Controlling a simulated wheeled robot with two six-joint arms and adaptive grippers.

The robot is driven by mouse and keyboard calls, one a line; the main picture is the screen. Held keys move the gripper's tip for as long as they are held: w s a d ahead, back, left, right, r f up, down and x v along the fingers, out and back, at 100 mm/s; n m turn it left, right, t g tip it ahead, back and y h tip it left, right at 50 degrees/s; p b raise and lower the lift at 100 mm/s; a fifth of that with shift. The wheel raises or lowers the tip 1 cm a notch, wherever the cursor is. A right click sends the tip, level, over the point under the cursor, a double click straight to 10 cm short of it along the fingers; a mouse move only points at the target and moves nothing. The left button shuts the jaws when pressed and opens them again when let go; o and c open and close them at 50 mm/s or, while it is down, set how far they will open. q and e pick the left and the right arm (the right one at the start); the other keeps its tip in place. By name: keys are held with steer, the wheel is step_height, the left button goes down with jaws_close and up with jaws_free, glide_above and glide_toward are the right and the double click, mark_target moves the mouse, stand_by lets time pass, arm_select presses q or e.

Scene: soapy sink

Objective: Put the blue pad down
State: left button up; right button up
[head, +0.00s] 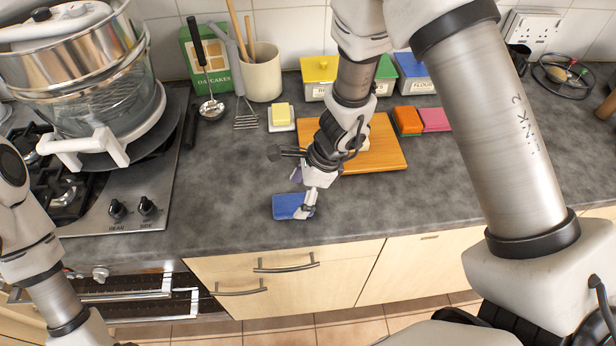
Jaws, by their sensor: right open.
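The blue pad (286,207) lies flat on the dark grey worktop (235,205), close to its front edge. My right gripper (303,192) reaches down to the pad's right end and is open. One of its fingers overlaps that end of the pad in the picture. I cannot tell whether the finger touches it. Part of my left arm shows at the left edge, but its gripper is out of view.
A wooden board (385,150) lies behind my right gripper, with orange (408,120) and pink (435,118) pads beside it. A butter dish (281,117) stands behind the pad. The hob (125,200) with a glass steamer (90,100) is at left.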

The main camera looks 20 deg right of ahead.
steer(key=p+v, duration=0.2)
steer(key=v, duration=0.7)
steer(key=shift+s+a, duration=0.1)
steer(key=shift+a, duration=0.05)
steer(key=shift+s, duration=0.1)
